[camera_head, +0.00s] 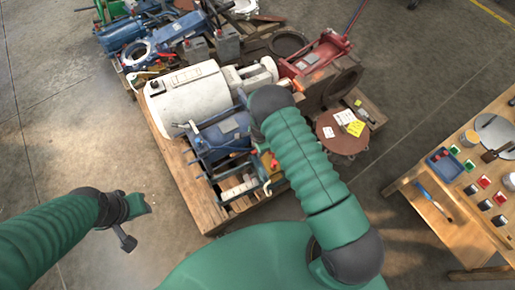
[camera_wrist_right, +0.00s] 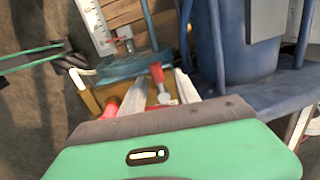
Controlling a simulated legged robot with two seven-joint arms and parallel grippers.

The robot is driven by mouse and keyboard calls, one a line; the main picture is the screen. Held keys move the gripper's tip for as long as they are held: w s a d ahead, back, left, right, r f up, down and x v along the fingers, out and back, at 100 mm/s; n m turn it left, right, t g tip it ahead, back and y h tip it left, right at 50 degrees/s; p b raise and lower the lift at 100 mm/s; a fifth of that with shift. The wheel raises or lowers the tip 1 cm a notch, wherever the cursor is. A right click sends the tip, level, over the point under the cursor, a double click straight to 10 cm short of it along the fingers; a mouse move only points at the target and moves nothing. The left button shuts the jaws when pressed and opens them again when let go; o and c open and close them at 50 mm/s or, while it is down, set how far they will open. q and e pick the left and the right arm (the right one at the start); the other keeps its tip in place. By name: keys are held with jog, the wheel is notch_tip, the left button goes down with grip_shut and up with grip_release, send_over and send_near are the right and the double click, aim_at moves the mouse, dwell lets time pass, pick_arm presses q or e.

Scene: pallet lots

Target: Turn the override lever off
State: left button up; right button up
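A red lever handle (camera_wrist_right: 157,74) stands up in the right wrist view, just ahead of my right gripper (camera_wrist_right: 163,80). The two pale fingers are apart, one on each side of the handle, and I see no clear grip on it. In the head view my right arm covers most of that gripper, over the near right edge of the blue machine (camera_head: 220,138). A small red and yellow part (camera_head: 270,163) shows beside the arm there. My left gripper (camera_head: 137,222) hangs over bare floor at the left; its fingers are too unclear to judge.
A wooden pallet (camera_head: 190,190) bears the blue machine and a white motor (camera_head: 185,98). A red jack (camera_head: 318,52) and a brown round plate (camera_head: 342,138) lie behind right. A wooden workbench (camera_head: 425,212) stands at the right. The floor at left is clear.

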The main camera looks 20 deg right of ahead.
jog(key=shift+r, duration=0.15)
notch_tip(320, 180, up, 16)
jog(key=s+p, duration=0.2)
jog(key=p, duration=0.3)
jog(key=shift+r+p, duration=0.2)
jog(key=shift+p, duration=0.1)
jog(key=s+a+r+n+t, duration=0.1)
jog(key=s+a+r+n, duration=0.2)
jog(key=s+r+n, duration=1.5)
notch_tip(320, 180, up, 20)
jog(key=w+p, duration=0.1)
jog(key=p, duration=1.7)
jog(key=shift+f+p, duration=0.25)
jog(key=shift+p, duration=0.05)
